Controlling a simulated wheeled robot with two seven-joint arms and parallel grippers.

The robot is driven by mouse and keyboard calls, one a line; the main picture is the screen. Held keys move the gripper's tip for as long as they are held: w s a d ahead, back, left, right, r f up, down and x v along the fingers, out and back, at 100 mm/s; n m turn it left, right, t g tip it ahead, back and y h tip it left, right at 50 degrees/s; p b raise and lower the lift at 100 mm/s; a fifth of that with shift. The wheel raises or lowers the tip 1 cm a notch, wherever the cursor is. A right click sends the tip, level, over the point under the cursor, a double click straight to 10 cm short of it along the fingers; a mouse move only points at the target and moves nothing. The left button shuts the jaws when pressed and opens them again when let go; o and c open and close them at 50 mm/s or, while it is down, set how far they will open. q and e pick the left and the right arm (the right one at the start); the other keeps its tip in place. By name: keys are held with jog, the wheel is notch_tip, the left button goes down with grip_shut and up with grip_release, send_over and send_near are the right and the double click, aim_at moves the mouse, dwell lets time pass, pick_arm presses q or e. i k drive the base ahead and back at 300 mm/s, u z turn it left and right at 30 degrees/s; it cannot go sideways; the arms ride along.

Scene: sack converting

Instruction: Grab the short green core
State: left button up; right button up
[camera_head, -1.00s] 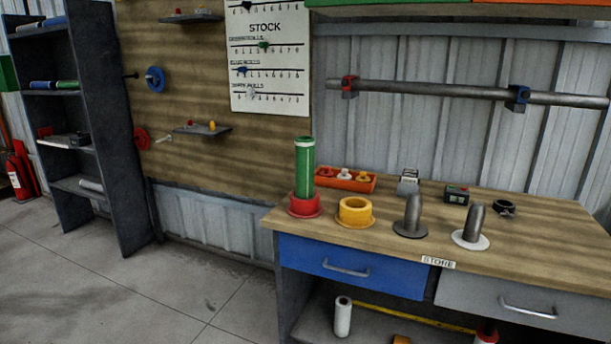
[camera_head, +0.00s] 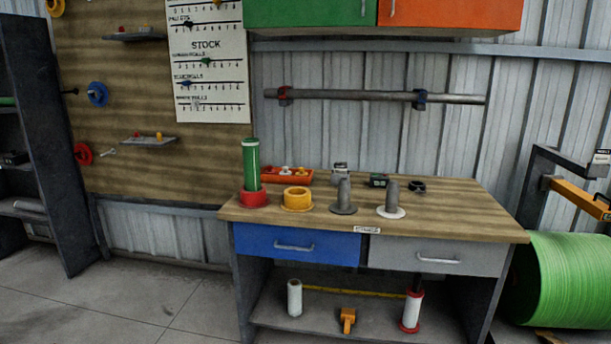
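A green cylinder (camera_head: 251,165) with a pale band near its top stands upright in a red flanged base (camera_head: 253,199) at the left end of the workbench top. I cannot tell whether it is the short green core. Another green piece (camera_head: 7,101) shows at the left edge on the dark shelf unit, mostly cut off by the frame, so its length cannot be judged. Neither of my grippers is in view.
The wooden workbench (camera_head: 455,215) also holds a yellow ring (camera_head: 297,199), two grey posts and an orange tray (camera_head: 268,174). Concrete floor (camera_head: 120,300) is clear at the front left.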

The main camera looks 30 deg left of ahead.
aim_at(251, 151)
jog(key=u, duration=0.2)
jog(key=i, duration=1.3)
jog(key=u, duration=0.65)
